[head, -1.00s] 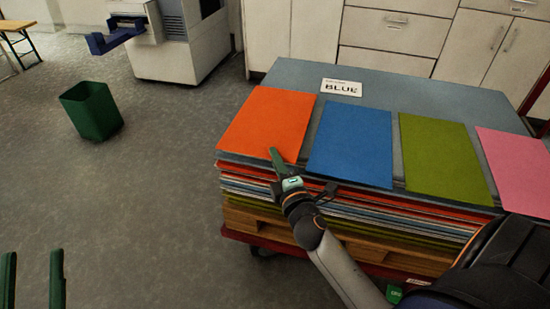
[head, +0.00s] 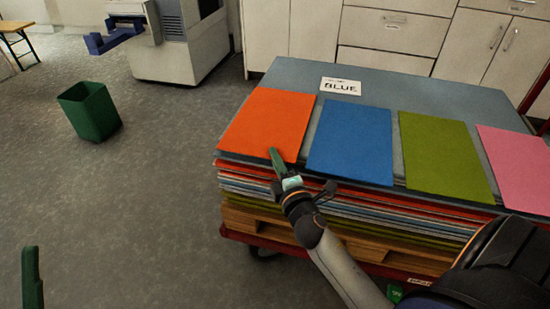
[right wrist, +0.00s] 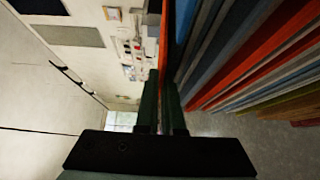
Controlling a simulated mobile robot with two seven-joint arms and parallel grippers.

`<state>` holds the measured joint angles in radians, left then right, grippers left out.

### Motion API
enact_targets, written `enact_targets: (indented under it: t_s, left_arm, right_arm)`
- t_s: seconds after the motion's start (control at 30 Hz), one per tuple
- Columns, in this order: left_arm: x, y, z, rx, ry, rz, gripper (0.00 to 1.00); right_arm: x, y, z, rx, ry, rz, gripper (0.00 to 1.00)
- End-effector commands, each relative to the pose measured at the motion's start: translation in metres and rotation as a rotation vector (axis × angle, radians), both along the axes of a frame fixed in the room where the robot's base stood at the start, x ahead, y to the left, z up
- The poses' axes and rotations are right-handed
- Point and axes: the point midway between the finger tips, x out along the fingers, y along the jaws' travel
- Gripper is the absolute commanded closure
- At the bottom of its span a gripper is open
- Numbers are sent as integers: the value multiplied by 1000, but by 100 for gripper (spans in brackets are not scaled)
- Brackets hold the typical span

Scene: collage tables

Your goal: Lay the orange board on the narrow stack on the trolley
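The orange board (head: 268,122) lies flat on the left end of a wide stack of boards with a grey-blue top (head: 420,88). My right gripper (head: 277,158) is at the board's front edge, near its right corner. In the right wrist view the fingers (right wrist: 163,108) are close together with the orange board's thin edge (right wrist: 164,35) between them; the lower finger is hidden in the head view. The stack is on a wooden pallet and a red trolley (head: 232,235). I cannot make out a separate narrow stack. My left gripper (head: 32,262) is low at left, fingers together, empty.
Blue (head: 351,142), green (head: 445,157) and pink (head: 518,165) boards lie right of the orange one. A green bin (head: 90,112) stands on open floor at left. White cabinets (head: 395,30) are behind.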

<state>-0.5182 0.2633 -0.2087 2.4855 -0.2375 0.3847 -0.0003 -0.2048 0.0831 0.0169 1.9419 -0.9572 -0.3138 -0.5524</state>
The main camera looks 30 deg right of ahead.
Motion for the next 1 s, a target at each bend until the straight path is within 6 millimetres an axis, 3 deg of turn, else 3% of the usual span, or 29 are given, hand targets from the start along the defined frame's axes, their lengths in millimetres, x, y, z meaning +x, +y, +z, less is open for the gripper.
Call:
enact_targets:
  t_s: [0.43,0.77,0.93,1.0]
  left_arm:
    - [-2,-1,2,4,-18,-4,50]
    - [-2,0,2,4,-17,-4,50]
    - [-2,0,2,4,-16,-4,50]
    - [-2,0,2,4,-16,-4,50]
  right_arm:
    - [1,0,0,-2,-3,1,100]
    - [1,0,0,-1,-2,0,60]
    - [0,0,0,0,-1,0,60]
    - [0,0,-2,1,2,-1,54]
